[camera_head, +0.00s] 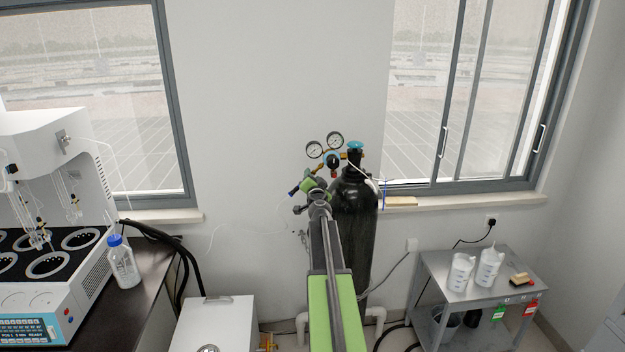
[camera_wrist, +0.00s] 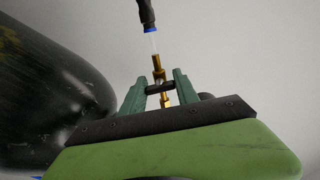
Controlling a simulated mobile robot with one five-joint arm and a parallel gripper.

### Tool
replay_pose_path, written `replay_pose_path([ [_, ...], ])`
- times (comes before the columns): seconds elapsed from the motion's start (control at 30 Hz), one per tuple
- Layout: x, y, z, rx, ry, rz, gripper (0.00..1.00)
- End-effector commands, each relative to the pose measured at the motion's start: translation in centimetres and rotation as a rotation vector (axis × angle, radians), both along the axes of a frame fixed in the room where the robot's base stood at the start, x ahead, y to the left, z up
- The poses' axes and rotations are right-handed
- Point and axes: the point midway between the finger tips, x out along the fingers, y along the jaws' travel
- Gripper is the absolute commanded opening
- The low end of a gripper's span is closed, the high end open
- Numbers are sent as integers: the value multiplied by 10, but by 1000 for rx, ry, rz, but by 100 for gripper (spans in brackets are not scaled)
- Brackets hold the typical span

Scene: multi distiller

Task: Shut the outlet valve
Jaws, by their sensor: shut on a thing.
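The outlet valve (camera_wrist: 160,88) shows in the wrist view as a small black cross-piece on a brass fitting, with a clear tube and a blue-ended black part beyond it. My gripper (camera_wrist: 156,82) has its two dark green fingers closed around the black piece, one on each side. In the head view, my gripper (camera_head: 306,185) is at the left of the regulator, and my arm hides much of that area. The regulator has two round gauges (camera_head: 314,150) and sits on the black gas cylinder (camera_head: 357,215). Whether the valve is open or shut cannot be told.
A blue handwheel (camera_head: 355,146) tops the cylinder. A white box (camera_head: 215,322) stands at lower left. A distiller (camera_head: 50,180) and a bottle (camera_head: 122,262) are on the left bench. A grey cart (camera_head: 470,295) with two beakers stands at right.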

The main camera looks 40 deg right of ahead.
Motion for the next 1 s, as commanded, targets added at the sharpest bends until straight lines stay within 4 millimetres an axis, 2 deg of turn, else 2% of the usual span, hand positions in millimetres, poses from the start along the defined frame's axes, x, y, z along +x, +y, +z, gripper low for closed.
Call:
replay_pose_path([
  [0.3, 0, 0, 0, 38, -32, 1, 0],
  [0.33, 0, 0, 0, 38, -32, 1, 38],
  [0.5, 0, -1, 0, 38, -31, 0, 58],
  [0.83, -4, 1, 0, 38, -31, 0, 58],
  [1.0, -28, 22, 0, 38, -31, 0, 58],
])
